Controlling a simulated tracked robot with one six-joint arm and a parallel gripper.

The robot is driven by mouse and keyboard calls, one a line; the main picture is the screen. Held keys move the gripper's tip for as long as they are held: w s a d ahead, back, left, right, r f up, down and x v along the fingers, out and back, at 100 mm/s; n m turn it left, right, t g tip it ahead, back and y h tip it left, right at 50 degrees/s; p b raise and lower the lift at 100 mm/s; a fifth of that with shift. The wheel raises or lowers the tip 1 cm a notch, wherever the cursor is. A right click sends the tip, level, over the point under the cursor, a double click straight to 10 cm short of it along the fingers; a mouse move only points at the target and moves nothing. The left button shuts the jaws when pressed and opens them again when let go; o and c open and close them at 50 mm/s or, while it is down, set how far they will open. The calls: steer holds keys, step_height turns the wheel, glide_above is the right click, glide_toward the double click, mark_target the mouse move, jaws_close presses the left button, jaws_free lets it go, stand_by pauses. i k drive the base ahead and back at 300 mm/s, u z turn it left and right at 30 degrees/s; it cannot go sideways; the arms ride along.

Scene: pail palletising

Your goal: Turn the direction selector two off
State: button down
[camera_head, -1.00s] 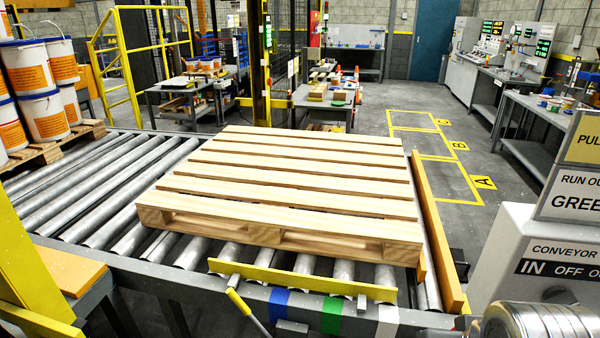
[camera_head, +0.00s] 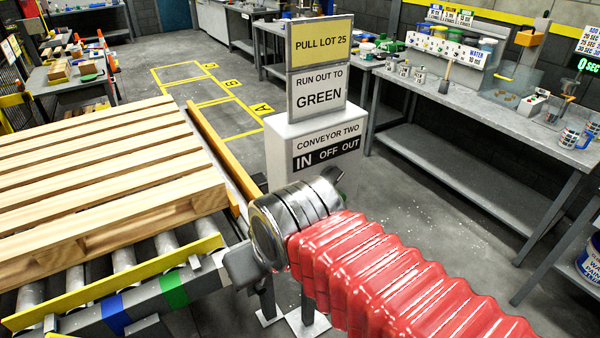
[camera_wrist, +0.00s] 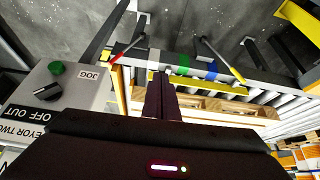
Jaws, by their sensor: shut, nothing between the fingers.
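The conveyor two console (camera_head: 300,125) is a light grey box whose front label reads IN, OFF, OUT, with IN in the largest letters. In the wrist view, upside down, the console top (camera_wrist: 85,95) shows at left. It carries a black selector knob (camera_wrist: 47,92), and a green button (camera_wrist: 56,68) near a JOG label. Which way the knob points is hard to tell. My gripper (camera_wrist: 160,78) is shut and empty, to the right of the console top and apart from the knob in that view.
A wooden pallet (camera_head: 90,190) lies on the roller conveyor (camera_head: 165,243) at left, with blue and green marks on the frame. Signs above the console read PULL LOT 25 and RUN OUT TO GREEN. A grey workbench (camera_head: 470,125) stands at right. Open floor lies between.

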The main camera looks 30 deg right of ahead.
mark_target(332, 174)
steer(key=u, duration=0.85)
steer(key=k, duration=0.85)
steer(key=z, duration=0.45)
